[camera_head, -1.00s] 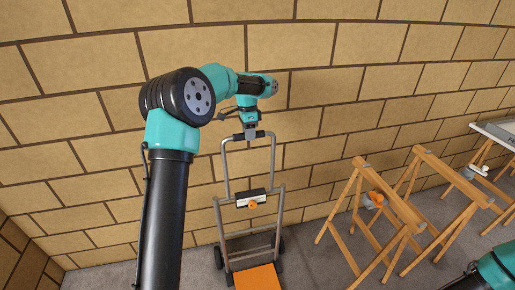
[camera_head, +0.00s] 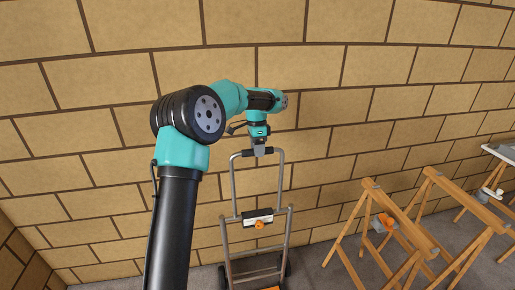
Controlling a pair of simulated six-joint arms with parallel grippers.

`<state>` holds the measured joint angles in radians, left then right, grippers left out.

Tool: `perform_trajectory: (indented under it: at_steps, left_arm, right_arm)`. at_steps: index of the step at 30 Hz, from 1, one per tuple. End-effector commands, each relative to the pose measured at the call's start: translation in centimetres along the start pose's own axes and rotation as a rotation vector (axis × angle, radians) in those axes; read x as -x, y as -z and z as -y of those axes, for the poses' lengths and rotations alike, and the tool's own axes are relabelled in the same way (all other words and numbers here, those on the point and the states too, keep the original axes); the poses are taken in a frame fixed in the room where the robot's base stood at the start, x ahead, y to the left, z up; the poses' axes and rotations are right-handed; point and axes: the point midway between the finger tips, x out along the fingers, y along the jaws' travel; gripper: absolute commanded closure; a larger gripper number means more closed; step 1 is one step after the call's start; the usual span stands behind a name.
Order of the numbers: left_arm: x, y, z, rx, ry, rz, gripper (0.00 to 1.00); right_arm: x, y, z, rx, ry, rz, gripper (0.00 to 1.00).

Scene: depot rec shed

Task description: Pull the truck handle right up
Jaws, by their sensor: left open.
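The hand truck (camera_head: 254,244) stands upright against the brick wall, a grey tube frame with a black-and-white crossbar and an orange knob (camera_head: 259,224). Its handle (camera_head: 233,188), a narrower tube loop with a black grip on top, rises above the crossbar. My left gripper (camera_head: 260,151) is open and points down at the middle of the black grip. It covers part of the grip, and I cannot tell whether its fingers touch it. The truck's orange toe plate is mostly cut off by the bottom edge. My right gripper is out of view.
Wooden trestles (camera_head: 402,226) stand to the right of the truck, with a small orange-and-grey object (camera_head: 383,222) between them. A pale top (camera_head: 501,151) shows at the far right. The wall is close behind the truck. Some grey floor is clear.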

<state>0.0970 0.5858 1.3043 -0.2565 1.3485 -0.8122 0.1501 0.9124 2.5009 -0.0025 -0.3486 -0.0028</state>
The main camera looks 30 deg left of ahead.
Motion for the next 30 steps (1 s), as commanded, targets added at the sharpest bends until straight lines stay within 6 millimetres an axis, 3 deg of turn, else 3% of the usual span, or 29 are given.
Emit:
perform_trajectory:
  at_steps: [8,30]
  left_arm:
    - [1.1,0.0,0.0,0.0,0.0,0.0,0.43]
    - [12.9,0.1,0.1,0.0,0.002,-0.002,0.43]
  right_arm:
    - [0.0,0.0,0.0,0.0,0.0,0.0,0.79]
    - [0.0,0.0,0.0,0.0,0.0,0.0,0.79]
